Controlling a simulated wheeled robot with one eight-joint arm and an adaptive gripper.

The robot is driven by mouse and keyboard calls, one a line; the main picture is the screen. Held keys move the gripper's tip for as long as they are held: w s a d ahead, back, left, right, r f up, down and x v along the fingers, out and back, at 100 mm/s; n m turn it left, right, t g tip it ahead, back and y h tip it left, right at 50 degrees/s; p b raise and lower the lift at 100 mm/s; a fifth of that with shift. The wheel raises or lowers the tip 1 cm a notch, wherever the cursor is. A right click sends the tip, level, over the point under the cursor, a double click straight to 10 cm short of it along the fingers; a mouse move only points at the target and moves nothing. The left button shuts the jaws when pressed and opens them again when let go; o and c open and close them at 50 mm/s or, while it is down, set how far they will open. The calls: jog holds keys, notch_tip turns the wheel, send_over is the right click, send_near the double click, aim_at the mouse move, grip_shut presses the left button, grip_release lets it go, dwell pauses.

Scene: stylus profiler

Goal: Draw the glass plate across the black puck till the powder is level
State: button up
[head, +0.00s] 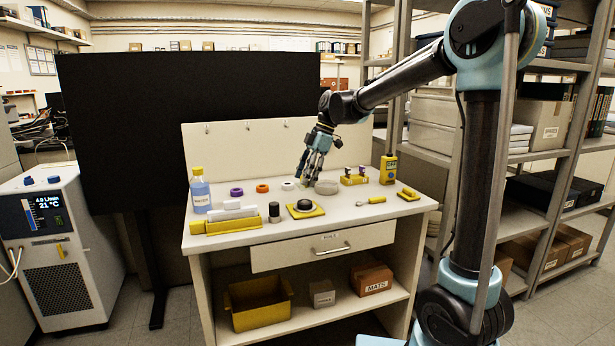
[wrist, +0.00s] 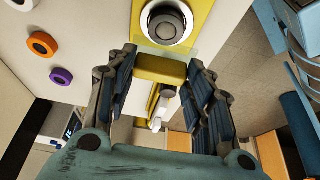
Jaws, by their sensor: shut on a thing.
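The black puck (head: 304,206) sits on a yellow base on the white bench, in front of my gripper in the head view. In the wrist view the puck (wrist: 166,24) shows at the top, dark and round with a pale ring around it. My gripper (wrist: 160,72) is shut on a yellow grip bar (wrist: 160,67). A faint greenish clear sheet, the glass plate (wrist: 197,48), shows at the bar's puck side. In the head view my gripper (head: 303,180) points down low over the bench, behind the puck. Whether the plate touches the puck and how the powder lies cannot be told.
Purple (head: 237,192), orange (head: 262,188) and white rings (head: 288,186) lie on the bench. A blue bottle (head: 200,190) stands left, a dark cylinder (head: 274,211) beside the puck. A glass dish (head: 327,187) and yellow-handled tool (head: 371,200) lie right. The front right is fairly clear.

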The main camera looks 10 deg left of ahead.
send_over(308, 203)
jog(key=w, duration=0.1)
jog(key=shift+w+a+f, duration=0.1)
jog(key=shift+a+f, duration=0.1)
jog(key=shift+f, duration=1)
jog(key=shift+w+a+f, duration=0.1)
jog(key=shift+a+f, duration=0.05)
jog(key=shift+f, duration=1.05)
jog(key=shift+f, duration=0.35)
jog(key=shift+s+d, duration=0.1)
jog(key=shift+s, duration=0.15)
jog(key=shift+s+d, duration=0.25)
jog(key=shift+s, duration=0.15)
jog(key=shift+w+a, duration=0.1)
jog(key=shift+w, duration=0.1)
jog(key=shift+w+a, duration=0.3)
jog(key=shift+w, duration=0.2)
jog(key=shift+w+a, duration=0.3)
jog(key=shift+w, duration=0.2)
jog(key=shift+s, duration=0.1)
jog(key=shift+s+d, duration=0.35)
jog(key=shift+s, duration=0.2)
jog(key=shift+s+d, duration=0.35)
jog(key=shift+s, duration=0.2)
